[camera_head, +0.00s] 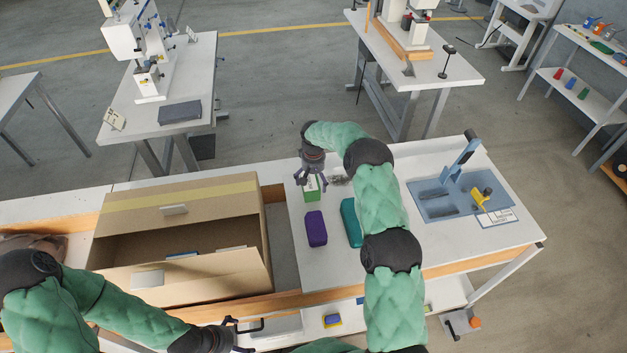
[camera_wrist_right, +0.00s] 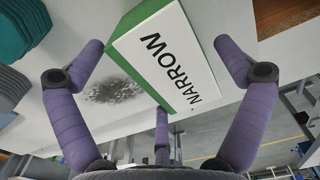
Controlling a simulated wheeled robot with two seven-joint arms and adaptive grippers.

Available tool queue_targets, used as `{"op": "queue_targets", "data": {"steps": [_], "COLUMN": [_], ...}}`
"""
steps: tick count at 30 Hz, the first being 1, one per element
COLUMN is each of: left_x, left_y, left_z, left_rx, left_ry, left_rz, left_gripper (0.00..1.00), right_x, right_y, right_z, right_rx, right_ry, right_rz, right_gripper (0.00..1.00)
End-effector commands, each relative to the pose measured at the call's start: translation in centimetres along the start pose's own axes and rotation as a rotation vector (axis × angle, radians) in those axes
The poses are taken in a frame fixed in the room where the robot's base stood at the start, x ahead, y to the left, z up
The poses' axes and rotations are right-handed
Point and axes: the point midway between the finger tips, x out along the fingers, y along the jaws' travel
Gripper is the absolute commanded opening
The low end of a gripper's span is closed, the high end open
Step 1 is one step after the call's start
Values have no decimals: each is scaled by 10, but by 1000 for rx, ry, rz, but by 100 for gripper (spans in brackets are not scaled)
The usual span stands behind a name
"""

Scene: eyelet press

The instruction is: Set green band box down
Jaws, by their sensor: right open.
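The green band box (camera_head: 312,190), green with a white face, is on the white tabletop near its back edge. In the right wrist view the box (camera_wrist_right: 168,55) shows a white label reading NARROW and green sides. My right gripper (camera_head: 309,178) is above and around it in the head view.
A purple box (camera_head: 316,228) and a teal box (camera_head: 351,222) lie in front of the green band box. A dark speckled patch (camera_wrist_right: 116,90) is beside it. An open cardboard carton (camera_head: 180,287) stands left. A blue tray (camera_head: 432,207) with a lever tool is right.

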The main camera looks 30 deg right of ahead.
Motion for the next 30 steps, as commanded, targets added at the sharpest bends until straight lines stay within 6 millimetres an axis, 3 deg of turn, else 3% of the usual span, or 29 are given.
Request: {"op": "queue_targets", "data": {"steps": [7,21,30], "left_x": [-3,-5,-6], "left_y": [1,2,2], "left_z": [0,0,0], "left_rx": [0,0,0], "left_ry": [0,0,0], "left_rz": [0,0,0], "left_gripper": [100,100,100], "right_x": [-12,-99,-122], "right_y": [0,0,0], "right_z": [-1,-1,0], "right_rx": [0,0,0], "right_ry": [4,3,0], "right_rz": [0,0,0], "right_gripper": [100,100,100]}}
